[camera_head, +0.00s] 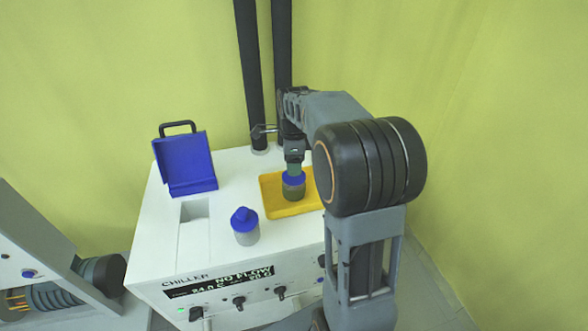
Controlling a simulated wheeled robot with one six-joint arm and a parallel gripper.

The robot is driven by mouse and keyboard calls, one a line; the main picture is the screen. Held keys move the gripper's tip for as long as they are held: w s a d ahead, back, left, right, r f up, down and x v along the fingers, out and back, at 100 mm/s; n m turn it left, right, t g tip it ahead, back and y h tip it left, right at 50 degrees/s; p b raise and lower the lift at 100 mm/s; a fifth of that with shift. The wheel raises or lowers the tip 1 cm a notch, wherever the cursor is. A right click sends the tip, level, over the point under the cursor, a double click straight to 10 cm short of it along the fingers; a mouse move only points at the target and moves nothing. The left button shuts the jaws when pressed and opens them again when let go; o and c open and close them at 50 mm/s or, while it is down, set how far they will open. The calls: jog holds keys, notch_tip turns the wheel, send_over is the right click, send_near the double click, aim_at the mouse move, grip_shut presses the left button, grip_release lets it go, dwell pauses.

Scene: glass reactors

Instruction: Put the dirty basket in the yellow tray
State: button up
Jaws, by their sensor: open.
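The yellow tray (272,203) lies on top of the white chiller, partly hidden on its right by my arm. A small cylinder with a blue top and a dark grey-green body (293,191), which looks like the dirty basket, stands upright in the tray. My gripper (294,169) points down right over its blue top. The jaws are open, but the fingertips are too small to make out, and I cannot tell whether they touch the top. A second blue-topped cylinder with a lighter grey body (245,233) stands on the chiller, left of and in front of the tray.
An open blue case (185,165) with a black handle stands at the chiller's back left. A shallow recess (195,210) lies in front of it. Two dark vertical pipes (252,75) rise behind the chiller (185,265). Knobs and a display are on its front.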

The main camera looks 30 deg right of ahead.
notch_tip(320, 180, up, 7)
jog(key=shift+r, duration=0.1)
jog(key=s+a+f+n+t, duration=0.2)
jog(key=s+a+n, duration=0.3)
jog(key=s+n, duration=0.3)
jog(key=s+a+f+n+t, duration=0.2)
jog(key=s+a+f+n, duration=0.2)
jog(key=s+n, duration=0.5)
jog(key=n, duration=0.6)
jog(key=shift+a+f, duration=0.15)
jog(key=shift+a, duration=0.2)
